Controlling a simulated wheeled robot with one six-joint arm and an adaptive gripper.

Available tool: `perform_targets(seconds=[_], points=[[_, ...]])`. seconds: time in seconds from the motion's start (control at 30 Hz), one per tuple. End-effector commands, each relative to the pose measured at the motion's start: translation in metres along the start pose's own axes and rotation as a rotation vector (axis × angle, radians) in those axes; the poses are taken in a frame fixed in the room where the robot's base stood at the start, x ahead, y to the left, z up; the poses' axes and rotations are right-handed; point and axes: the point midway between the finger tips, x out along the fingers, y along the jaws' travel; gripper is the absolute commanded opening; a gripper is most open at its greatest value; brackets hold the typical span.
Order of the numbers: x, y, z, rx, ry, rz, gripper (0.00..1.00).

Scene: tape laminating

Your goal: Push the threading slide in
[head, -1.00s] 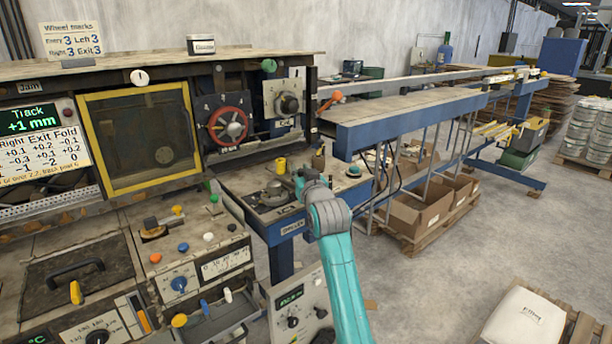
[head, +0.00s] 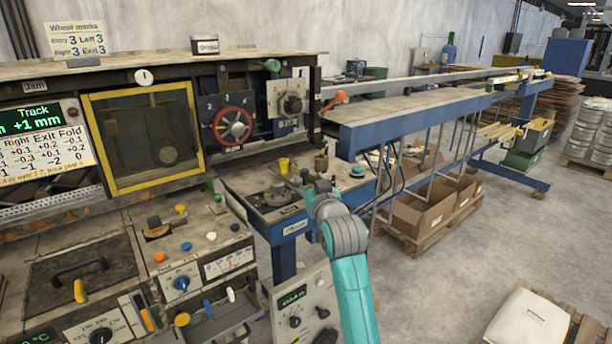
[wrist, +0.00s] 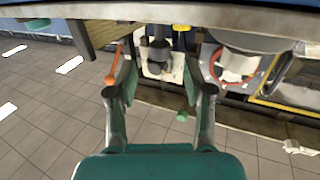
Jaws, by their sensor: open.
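No part carries a readable threading slide label, so I cannot tell which one it is. The roller section of the machine has a red handwheel (head: 232,125), a green knob (head: 272,65) at its top, a grey dial on a pale plate (head: 291,103) and an orange handle (head: 336,98) at its right. My gripper (head: 302,184) is over the small blue side bench, partly hidden by my wrist. In the wrist view, which is upside down, my gripper (wrist: 158,62) is open and empty. The orange handle (wrist: 110,78), green knob (wrist: 182,116) and red handwheel (wrist: 232,68) lie beyond its fingers.
The side bench holds a yellow knob (head: 284,165) and a brown pot (head: 321,161). A long blue-edged table (head: 415,115) runs right, with cardboard boxes (head: 420,212) under it. A yellow-framed window (head: 145,140) is left of the handwheel.

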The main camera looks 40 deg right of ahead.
Motion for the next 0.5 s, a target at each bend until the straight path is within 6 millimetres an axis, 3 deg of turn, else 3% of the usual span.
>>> perform_targets(seconds=[0.2,0.5], points=[[-0.039,0.0,0.0,0.0,0.001,0.0,0.51],[-0.06,0.0,0.0,0.0,0.001,0.0,0.51]])
